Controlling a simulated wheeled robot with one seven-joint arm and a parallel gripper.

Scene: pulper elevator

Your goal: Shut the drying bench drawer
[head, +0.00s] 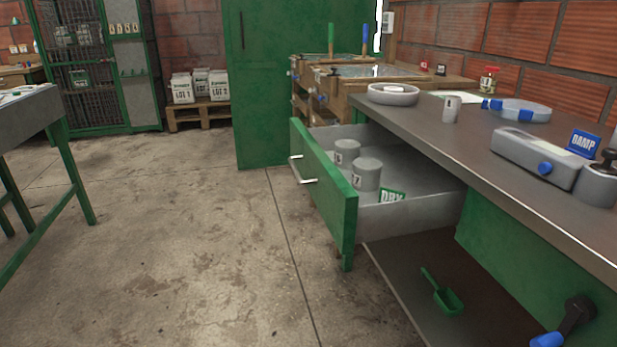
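The drying bench drawer (335,208) stands open in the head view, pulled well out to the left from under the grey bench top (440,130). Its front is green with a pale bar handle (300,170), and its tray is grey. Inside are two grey numbered canisters, one toward the back (346,151) and one nearer (367,174), and a green "DRY" sign (391,196). My gripper is not in view.
The bench top holds a round dish (393,94), a cup (452,109), a grey device (537,156) and a blue "DAMP" sign (583,144). A green scoop (442,291) lies on the lower shelf. A blue-ended black crank (572,322) is at lower right. Floor left of the drawer is clear.

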